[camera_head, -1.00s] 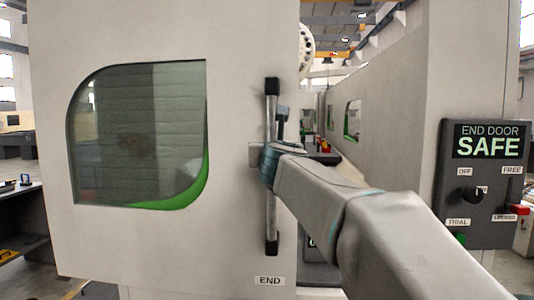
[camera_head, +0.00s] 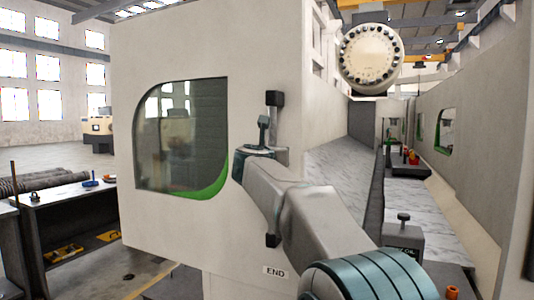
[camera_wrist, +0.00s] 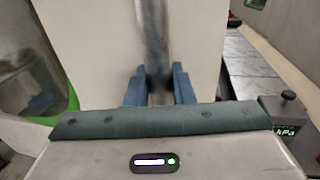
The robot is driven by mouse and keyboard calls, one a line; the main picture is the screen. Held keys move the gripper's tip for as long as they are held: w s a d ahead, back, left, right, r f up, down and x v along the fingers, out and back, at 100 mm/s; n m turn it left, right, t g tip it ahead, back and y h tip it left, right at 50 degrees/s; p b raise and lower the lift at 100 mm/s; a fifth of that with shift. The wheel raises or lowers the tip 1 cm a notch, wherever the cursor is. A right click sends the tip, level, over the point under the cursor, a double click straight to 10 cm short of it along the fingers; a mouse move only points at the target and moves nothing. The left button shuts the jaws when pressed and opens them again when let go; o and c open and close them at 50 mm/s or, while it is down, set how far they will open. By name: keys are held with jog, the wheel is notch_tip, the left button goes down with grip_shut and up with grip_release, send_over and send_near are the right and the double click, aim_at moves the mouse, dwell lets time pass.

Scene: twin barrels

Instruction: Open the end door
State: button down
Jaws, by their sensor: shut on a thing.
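The end door (camera_head: 170,235) is a pale panel with a dark, green-edged window and an "END" label. It stands left of a wide gap into the machine. Its upright handle (camera_head: 273,110) has black end blocks, and my arm covers its middle. My gripper (camera_head: 263,135) is at the upper part of the handle. In the wrist view, the two blue fingers of my gripper (camera_wrist: 159,85) stand on either side of the dark handle bar (camera_wrist: 154,40), shut on it. The exact finger contact is blurred.
Right of the door, a round flanged spindle (camera_head: 371,58) and a grey machine bed (camera_head: 350,165) show. A small grey box with a knob (camera_head: 402,240) stands at the lower right. A dark workbench (camera_head: 75,220) stands at left, with floor between it and the door.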

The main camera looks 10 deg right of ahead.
jog(key=shift+w+a+r, duration=0.1)
jog(key=shift+w+a, duration=0.05)
jog(key=c, duration=1.3)
grip_release()
jog(key=b+v, duration=0.3)
jog(key=v, duration=1)
jog(key=shift+s, duration=0.3)
jog(key=shift+a, duration=0.15)
